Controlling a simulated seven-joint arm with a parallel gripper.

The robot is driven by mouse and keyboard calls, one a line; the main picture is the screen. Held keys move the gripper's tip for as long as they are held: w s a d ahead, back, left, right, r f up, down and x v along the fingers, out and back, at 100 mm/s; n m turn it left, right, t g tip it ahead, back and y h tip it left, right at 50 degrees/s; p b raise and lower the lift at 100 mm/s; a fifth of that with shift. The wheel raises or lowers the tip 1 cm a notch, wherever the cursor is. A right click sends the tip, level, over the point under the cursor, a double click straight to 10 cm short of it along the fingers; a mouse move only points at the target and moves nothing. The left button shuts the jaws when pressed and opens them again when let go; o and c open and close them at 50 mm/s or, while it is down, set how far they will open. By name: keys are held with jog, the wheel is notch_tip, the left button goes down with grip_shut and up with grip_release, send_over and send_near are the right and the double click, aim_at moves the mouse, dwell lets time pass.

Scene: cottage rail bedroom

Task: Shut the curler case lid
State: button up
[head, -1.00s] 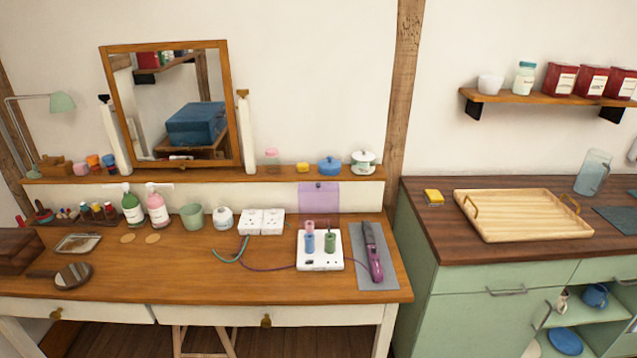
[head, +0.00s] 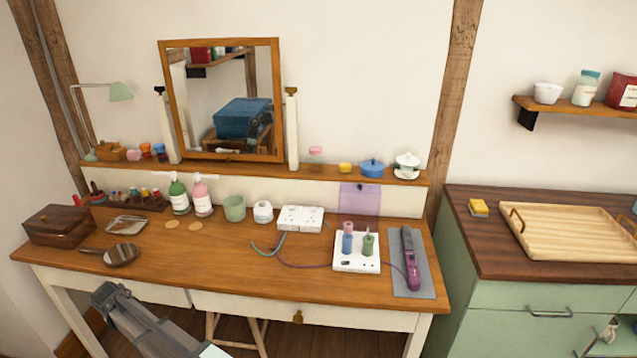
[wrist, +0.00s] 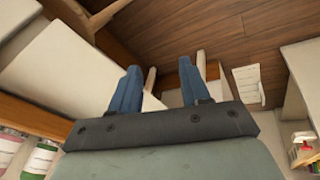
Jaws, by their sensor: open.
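The curler case has a white base (head: 356,265) near the right end of the wooden dressing table. Pink, blue and green rollers (head: 368,246) stand in it. Its see-through purple lid (head: 360,199) stands upright behind the base, open. My gripper (wrist: 157,88) shows in the wrist view with its two blue fingers apart and nothing between them. It points down past furniture toward the wooden floor. The case is not seen in the wrist view. In the head view a grey part of my arm is at the lower left, in front of the table and away from the case.
A purple hair straightener (head: 411,265) lies on a grey mat (head: 399,285) right of the case. A white socket block (head: 301,217) and cables are to its left. The front middle tabletop is clear.

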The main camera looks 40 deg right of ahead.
jog(key=w+a+r+t, duration=0.1)
jog(key=w+r, duration=0.8)
jog(key=r, duration=0.4)
jog(key=shift+m+h, duration=0.3)
jog(key=shift+m, duration=0.6)
jog(key=w+d+r, duration=0.1)
jog(key=d, duration=0.2)
jog(key=w+d+r, duration=0.1)
jog(key=d, duration=0.2)
jog(key=w+d+r, duration=0.1)
jog(key=d, duration=0.2)
jog(key=shift+w+r, duration=0.3)
jog(key=shift+r, duration=0.05)
jog(key=w+d+r+m+g, duration=0.1)
jog(key=d+r, duration=0.1)
jog(key=d, duration=0.7)
jog(key=w+d+r+m, duration=0.1)
jog(key=d+r+m, duration=0.1)
jog(key=d, duration=0.6)
notch_tip(320, 180, up, 16)
jog(key=m+g+y, duration=0.2)
jog(key=m+g, duration=0.2)
jog(key=m, duration=0.5)
send_over(360, 182)
jog(key=s+a, duration=0.2)
jog(key=f, duration=1.2)
jog(key=shift+w+d+f, duration=0.2)
jog(key=shift+d+f, duration=0.05)
jog(key=shift+f, duration=0.15)
jog(key=shift+c, duration=0.4)
